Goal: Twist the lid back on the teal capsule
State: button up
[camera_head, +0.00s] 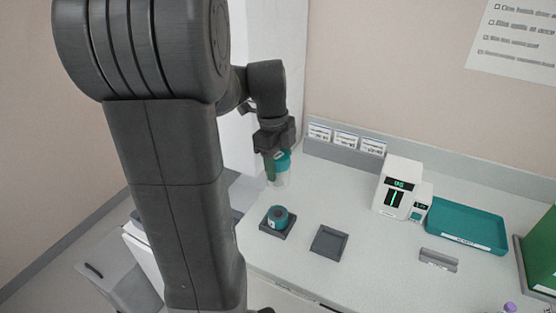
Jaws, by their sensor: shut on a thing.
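The teal capsule (279,222) stands upright in a dark square holder (274,232) near the left edge of the counter. Its top looks darker and hollow, but it is small in view. The fingers partly cover the held piece.
An empty dark square holder (329,240) lies right of the capsule. Farther right are a white device (397,187) with a lit display, a teal tray (466,226), a small grey labelled block (438,260) and a green bin (541,250). The counter (375,250) between them is clear.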

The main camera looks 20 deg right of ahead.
jog(key=n, duration=0.5)
jog(key=shift+t, duration=0.3)
jog(key=n, duration=0.3)
jog(key=n+b, duration=0.1)
jog(key=n, duration=0.1)
jog(key=shift+n+t+h, duration=0.3)
jog(key=shift+n, duration=0.1)
jog(key=n, duration=0.5)
jog(key=shift+w+t, duration=0.1)
jog(key=shift+t, duration=0.2)
jog(key=n, duration=0.5)
jog(key=shift+f+n+t+b, duration=0.3)
jog(key=shift+f+b, duration=0.55)
jog(key=shift+f, duration=0.05)
jog(key=shift+f+b, duration=0.35)
jog(key=shift+f, duration=0.25)
jog(key=shift+f, duration=0.2)
jog(key=shift+f+b, duration=0.55)
jog(key=shift+f, duration=0.2)
jog(key=shift+f, duration=0.2)
